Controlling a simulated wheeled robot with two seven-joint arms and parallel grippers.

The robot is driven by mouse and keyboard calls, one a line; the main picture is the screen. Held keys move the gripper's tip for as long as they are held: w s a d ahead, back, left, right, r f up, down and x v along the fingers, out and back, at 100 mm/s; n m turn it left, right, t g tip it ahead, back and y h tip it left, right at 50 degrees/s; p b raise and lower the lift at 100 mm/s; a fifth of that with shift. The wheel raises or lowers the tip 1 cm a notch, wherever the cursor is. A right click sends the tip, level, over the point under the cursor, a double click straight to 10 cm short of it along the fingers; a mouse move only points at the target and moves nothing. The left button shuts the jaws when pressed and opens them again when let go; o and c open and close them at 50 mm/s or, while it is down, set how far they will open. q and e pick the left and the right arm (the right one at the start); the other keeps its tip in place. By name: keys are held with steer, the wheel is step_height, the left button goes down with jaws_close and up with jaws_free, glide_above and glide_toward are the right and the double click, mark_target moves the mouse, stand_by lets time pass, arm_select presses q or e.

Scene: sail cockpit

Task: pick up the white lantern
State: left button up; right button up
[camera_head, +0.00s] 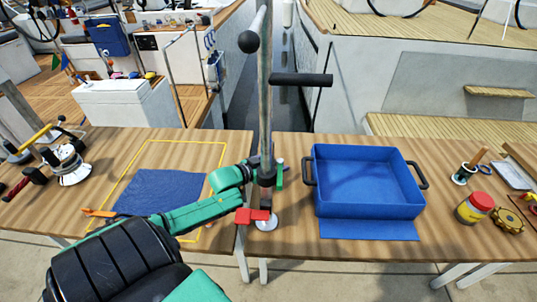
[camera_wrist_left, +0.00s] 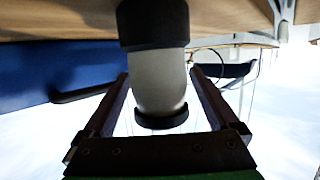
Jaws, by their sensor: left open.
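The white lantern (camera_wrist_left: 160,75) shows in the left wrist view as a pale rounded body with a black band at each end. It stands between the two fingers of my left gripper (camera_wrist_left: 158,90). The gripper is open, with one dark finger on each side of the pale body, and I see no clear grip on it. In the head view my green left arm reaches in from the lower left to the upright post. I cannot make out the lantern clearly there. My right gripper is not in view.
A tall post (camera_head: 265,90) with black handles stands at the table's middle. A blue tray (camera_head: 366,208) sits to its right, and a blue cloth (camera_head: 160,190) lies left. A winch (camera_head: 68,165) is at far left. A red-lidded jar (camera_head: 475,207) is at right.

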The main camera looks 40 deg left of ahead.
arm_select(q)
steer(key=shift+w+f, duration=0.1)
steer(key=shift+w, duration=0.2)
steer(key=shift+s, duration=0.1)
jaws_close()
